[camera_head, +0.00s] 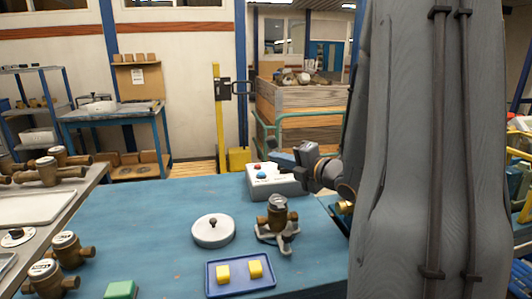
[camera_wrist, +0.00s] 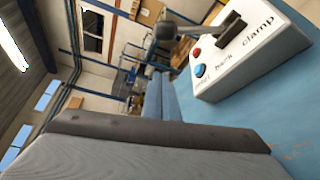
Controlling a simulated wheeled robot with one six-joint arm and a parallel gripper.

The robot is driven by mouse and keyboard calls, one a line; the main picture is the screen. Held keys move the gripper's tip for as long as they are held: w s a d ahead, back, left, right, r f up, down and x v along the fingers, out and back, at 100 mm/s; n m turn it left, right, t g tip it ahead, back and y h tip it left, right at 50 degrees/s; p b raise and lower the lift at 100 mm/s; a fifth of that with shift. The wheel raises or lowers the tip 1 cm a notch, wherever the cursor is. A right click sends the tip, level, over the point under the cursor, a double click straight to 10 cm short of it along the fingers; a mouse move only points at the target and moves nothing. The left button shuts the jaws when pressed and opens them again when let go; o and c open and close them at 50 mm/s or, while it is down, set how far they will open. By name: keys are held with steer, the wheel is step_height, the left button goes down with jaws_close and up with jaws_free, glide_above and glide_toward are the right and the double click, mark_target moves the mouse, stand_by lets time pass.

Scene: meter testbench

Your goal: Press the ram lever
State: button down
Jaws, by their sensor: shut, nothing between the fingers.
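A white control box (camera_head: 275,182) stands at the far right of the blue table. In the wrist view the box (camera_wrist: 255,68) fills the upper right and carries a red button, a blue button and a dark slotted mount (camera_wrist: 232,28). A grey lever with a dark round knob (camera_wrist: 165,31) sticks out from this mount to the left. The word "clamp" is legible on the box; I cannot make out a ram label. My gripper (camera_head: 281,158) is shut and empty, just above the box. In the head view it hides the lever; I cannot tell whether they touch.
A brass meter (camera_head: 278,216) sits in a holder in front of the box. A white round lid (camera_head: 213,232) lies to its left. A blue tray (camera_head: 240,289) with two yellow blocks is at the front. The table's left middle is clear.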

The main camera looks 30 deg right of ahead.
steer(key=w+d+p, duration=0.2)
steer(key=w+p, duration=0.2)
steer(key=w, duration=0.5)
steer(key=shift+p, duration=0.3)
stand_by(0.3)
steer(key=shift+d, duration=0.1)
stand_by(0.3)
